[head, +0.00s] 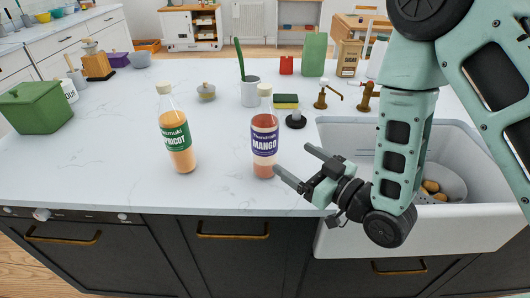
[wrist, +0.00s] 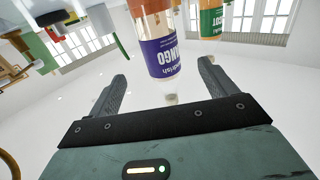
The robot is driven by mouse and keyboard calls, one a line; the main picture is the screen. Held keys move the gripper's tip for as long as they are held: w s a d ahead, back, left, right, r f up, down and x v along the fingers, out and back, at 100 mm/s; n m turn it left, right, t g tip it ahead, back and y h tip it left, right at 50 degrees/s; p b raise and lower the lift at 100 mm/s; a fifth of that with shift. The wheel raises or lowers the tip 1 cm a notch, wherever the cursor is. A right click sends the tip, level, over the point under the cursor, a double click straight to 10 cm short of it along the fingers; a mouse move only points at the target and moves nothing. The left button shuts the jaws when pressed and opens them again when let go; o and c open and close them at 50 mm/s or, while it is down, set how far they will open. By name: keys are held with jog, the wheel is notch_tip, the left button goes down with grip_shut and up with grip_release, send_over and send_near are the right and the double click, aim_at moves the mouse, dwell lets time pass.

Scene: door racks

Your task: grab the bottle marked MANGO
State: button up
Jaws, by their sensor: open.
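The MANGO bottle (head: 265,145) stands upright on the white counter, with a purple label, orange-red contents and a pale cap. My gripper (head: 291,163) is just right of it in the head view, near the counter's front edge, its fingers pointing toward the bottle. In the wrist view my gripper (wrist: 163,85) is open and empty, and the MANGO bottle (wrist: 160,55) appears upside down ahead, between the lines of the two fingers. A second bottle, marked APRICOT (head: 177,137), with a green label, stands left of it; it also shows in the wrist view (wrist: 210,18).
A white sink (head: 335,135) lies to the right, under my arm, with a bowl inside. Behind the MANGO bottle are a mug (head: 250,95) with a green utensil, a sponge (head: 286,101) and brass taps (head: 367,97). Counter between the bottles is clear.

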aim_at(274, 144)
jog(key=b+x, duration=0.3)
jog(key=b, duration=0.2)
jog(key=shift+w+a+f, duration=0.15)
jog(key=shift+a+f, duration=0.05)
jog(key=shift+a, duration=0.05)
jog(key=shift+w+a+r+p, duration=0.3)
jog(key=shift+w+a+p, duration=0.25)
jog(key=shift+w+a, duration=0.2)
jog(key=p+x, duration=0.2)
jog(key=x, duration=0.2)
jog(key=shift+w, duration=0.25)
jog(key=shift+w+a+f, duration=0.1)
jog(key=shift+w+a, duration=0.3)
jog(key=shift+w, duration=0.05)
jog(key=c, duration=1.3)
jog(key=shift+c, duration=0.8)
